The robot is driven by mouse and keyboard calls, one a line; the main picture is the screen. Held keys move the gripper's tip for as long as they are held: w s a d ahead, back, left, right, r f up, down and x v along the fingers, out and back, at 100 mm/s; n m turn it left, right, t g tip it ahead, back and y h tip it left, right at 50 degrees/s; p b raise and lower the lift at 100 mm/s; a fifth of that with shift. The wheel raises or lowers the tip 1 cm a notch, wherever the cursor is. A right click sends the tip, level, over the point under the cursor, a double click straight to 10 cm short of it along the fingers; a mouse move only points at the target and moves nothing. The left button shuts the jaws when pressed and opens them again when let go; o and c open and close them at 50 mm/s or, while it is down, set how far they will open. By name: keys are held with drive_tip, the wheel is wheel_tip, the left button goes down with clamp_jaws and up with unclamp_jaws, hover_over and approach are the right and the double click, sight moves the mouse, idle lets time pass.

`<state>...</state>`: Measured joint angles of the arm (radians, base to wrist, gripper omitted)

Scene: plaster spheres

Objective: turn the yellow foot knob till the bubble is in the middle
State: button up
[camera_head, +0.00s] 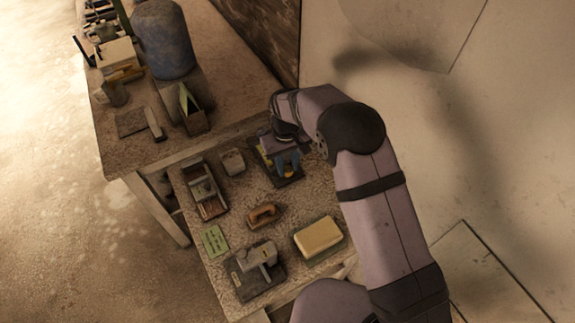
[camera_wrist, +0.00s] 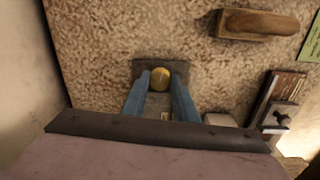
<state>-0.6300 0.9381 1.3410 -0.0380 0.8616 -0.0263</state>
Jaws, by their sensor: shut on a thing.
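In the head view my gripper (camera_head: 286,165) points down over a dark plate (camera_head: 291,181) at the back of the near bench. The dark plate (camera_wrist: 143,66) also shows around the knob in the wrist view. My arm and fingers cover much of the device. I cannot make out the bubble in either view.
Left of the plate are a small box (camera_head: 232,161) and a long tray (camera_head: 209,190). In front are a wooden float (camera_head: 264,214), a yellow block (camera_head: 318,235), a green card (camera_head: 214,241) and a grey device (camera_head: 257,259). A wall rises at the right.

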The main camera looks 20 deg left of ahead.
sight(287, 169)
drive_tip(key=o, duration=1.1)
drive_tip(key=shift+c, duration=0.2)
drive_tip(key=shift+r, duration=0.15)
wheel_tip(287, 169, up, 7)
drive_tip(key=b, duration=0.2)
drive_tip(key=shift+a+b, duration=0.1)
drive_tip(key=shift+b, duration=0.25)
drive_tip(key=shift+s, duration=0.1)
